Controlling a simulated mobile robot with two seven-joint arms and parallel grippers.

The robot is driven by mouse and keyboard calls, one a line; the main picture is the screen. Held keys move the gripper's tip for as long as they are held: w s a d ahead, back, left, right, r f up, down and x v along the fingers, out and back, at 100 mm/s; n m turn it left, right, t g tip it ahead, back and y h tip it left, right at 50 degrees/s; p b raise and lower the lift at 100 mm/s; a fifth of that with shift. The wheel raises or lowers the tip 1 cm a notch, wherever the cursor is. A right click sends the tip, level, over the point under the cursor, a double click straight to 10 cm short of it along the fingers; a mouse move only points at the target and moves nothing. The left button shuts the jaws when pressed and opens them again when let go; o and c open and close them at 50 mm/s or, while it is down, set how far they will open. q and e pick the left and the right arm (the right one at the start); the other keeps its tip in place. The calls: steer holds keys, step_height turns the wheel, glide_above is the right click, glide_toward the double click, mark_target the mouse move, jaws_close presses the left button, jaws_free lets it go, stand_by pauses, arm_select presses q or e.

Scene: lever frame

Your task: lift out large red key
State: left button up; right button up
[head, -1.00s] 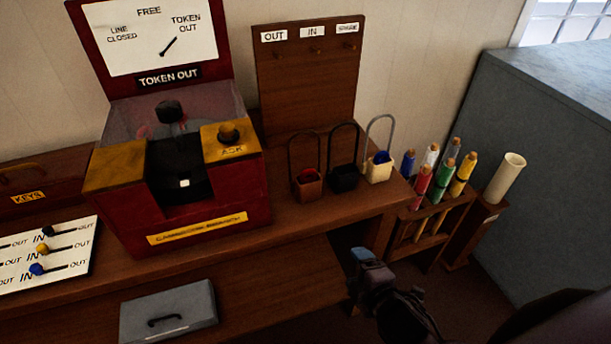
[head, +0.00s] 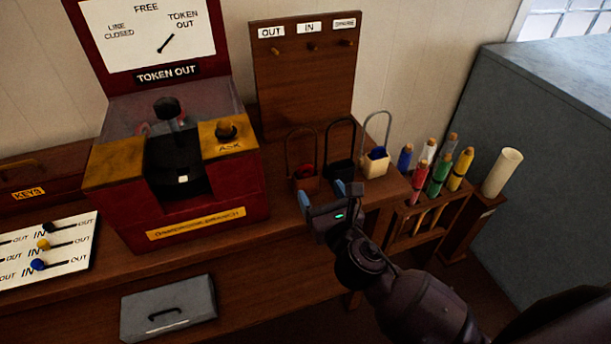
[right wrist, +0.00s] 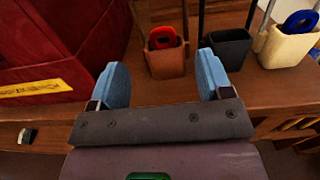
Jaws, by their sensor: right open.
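The large red key (right wrist: 163,38) sits in a brown leather pouch (right wrist: 166,61) with a tall hoop handle on the shelf. In the head view the red key (head: 305,171) shows only as a small red patch at the pouch (head: 304,184). My right gripper (head: 331,194) is open and empty in front of the pouches, with its blue fingertips apart. In the right wrist view the brown pouch stands beyond the gap between the fingers (right wrist: 163,82), apart from them. My left gripper is not in view.
A black pouch (right wrist: 228,48) and a cream pouch (right wrist: 287,47) holding a blue key (right wrist: 300,22) stand to the right. The red token machine (head: 209,206) stands to the left. A rack of coloured flags (head: 440,179) stands right of the shelf.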

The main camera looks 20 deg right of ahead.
mark_target(308, 178)
steer(key=shift+w+a, duration=0.1)
steer(key=shift+w, duration=1.45)
steer(key=w, duration=0.4)
steer(key=shift+a+f+b, duration=0.1)
steer(key=shift+f+b, duration=0.15)
steer(key=shift+b, duration=0.1)
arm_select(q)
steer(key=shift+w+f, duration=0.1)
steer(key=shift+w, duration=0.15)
arm_select(e)
steer(key=shift+w, duration=0.45)
steer(key=c, duration=1.1)
steer(key=shift+o, duration=0.2)
steer(key=shift+r, duration=0.15)
